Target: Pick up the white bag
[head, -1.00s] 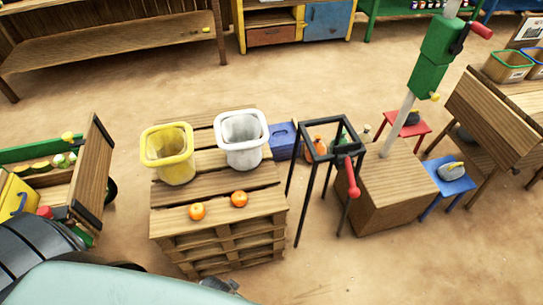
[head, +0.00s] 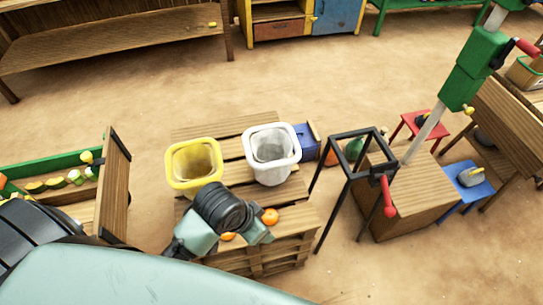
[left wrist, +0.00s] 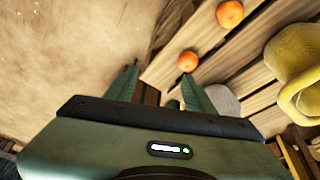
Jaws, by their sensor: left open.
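A white, open-topped bag-like container (head: 271,153) stands upright on the wooden pallet (head: 290,225), right of a yellow one (head: 193,166). My left wrist (head: 224,208) is over the pallet's near side, in front of the yellow container and apart from the white one. In the left wrist view my left gripper (left wrist: 157,82) is open, with nothing seen between its fingers. A pale grey rounded shape (left wrist: 224,102) shows beside the right finger; I cannot tell what it is. My right gripper is not in view.
A black frame (head: 355,165) with a red handle stands right of the pallet. A wooden cart (head: 116,185) is at left.

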